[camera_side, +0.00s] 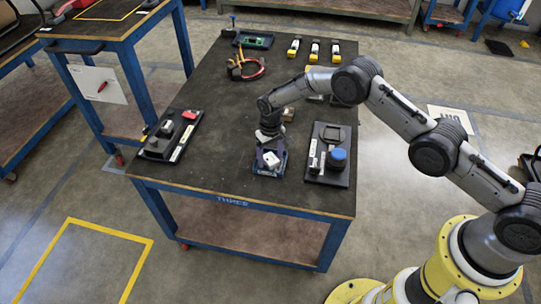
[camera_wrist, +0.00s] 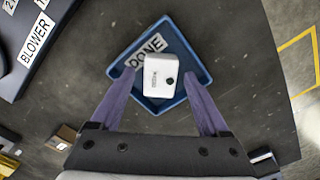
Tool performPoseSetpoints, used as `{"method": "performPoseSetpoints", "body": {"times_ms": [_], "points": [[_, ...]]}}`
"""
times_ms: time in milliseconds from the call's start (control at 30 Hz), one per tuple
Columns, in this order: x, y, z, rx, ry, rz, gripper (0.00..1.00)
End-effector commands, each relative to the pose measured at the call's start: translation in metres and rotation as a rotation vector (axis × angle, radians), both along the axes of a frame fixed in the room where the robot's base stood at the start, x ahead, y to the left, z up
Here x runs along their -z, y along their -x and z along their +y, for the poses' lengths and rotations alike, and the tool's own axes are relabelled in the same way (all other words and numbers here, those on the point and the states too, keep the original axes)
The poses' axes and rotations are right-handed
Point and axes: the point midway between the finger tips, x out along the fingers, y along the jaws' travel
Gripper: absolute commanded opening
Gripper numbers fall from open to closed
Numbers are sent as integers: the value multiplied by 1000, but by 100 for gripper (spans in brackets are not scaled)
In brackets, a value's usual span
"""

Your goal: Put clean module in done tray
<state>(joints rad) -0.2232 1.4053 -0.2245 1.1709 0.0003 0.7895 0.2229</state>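The white clean module (camera_wrist: 161,76) lies in the blue done tray (camera_wrist: 190,98), partly over the tray's DONE label (camera_wrist: 146,50). In the side view, the white module (camera_side: 271,159) shows in the small blue tray (camera_side: 268,173) near the table's front edge. My gripper (camera_wrist: 160,78) is above the tray, its two purple fingers spread on either side of the module. In the wrist view, gaps show between the fingers and the module. The side view is too small to show the finger contact.
A dark board (camera_side: 343,177) with a blue-topped item stands right of the tray; its BLOWER label (camera_wrist: 36,40) shows in the wrist view. Another board (camera_side: 157,152) with small parts lies to the left. A small box (camera_side: 288,115) is behind my gripper. The table's left middle is clear.

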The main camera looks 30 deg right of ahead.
Motion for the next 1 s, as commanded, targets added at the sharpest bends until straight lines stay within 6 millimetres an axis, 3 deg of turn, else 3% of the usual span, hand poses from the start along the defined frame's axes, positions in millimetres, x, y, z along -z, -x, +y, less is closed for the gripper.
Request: {"method": "performPoseSetpoints", "body": {"times_ms": [267,700,1000], "points": [[-9,-1,0,0,0,-2,79],[-92,-1,0,0,0,-2,79],[-122,0,0,0,0,0,79]]}}
